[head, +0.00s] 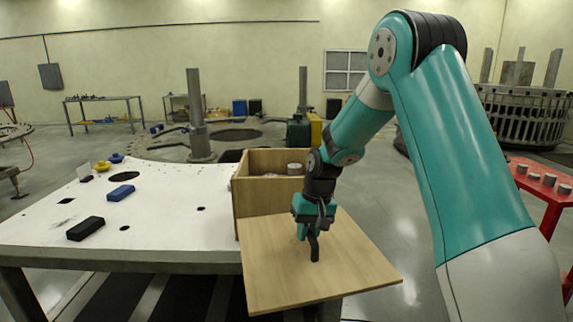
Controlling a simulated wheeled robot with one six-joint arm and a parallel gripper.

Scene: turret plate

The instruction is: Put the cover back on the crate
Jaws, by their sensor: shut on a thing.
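The cover is a flat, light wooden board (275,275) in the lower middle of the head view. It has a dark upright handle (315,247) on top. My gripper (314,234) is shut on this handle and holds the board roughly level. The wooden crate (246,201) stands just behind the board at the table's right end. Its top is open, and a grey round piece shows inside. The board hides the lower front of the crate, so I cannot tell whether they touch.
The white table (165,222) extends left and carries a black block (86,228), a blue block (121,192) and small yellow and blue pieces. A red table (540,187) with grey cylinders stands at the right. A grey post (197,115) rises behind the white table.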

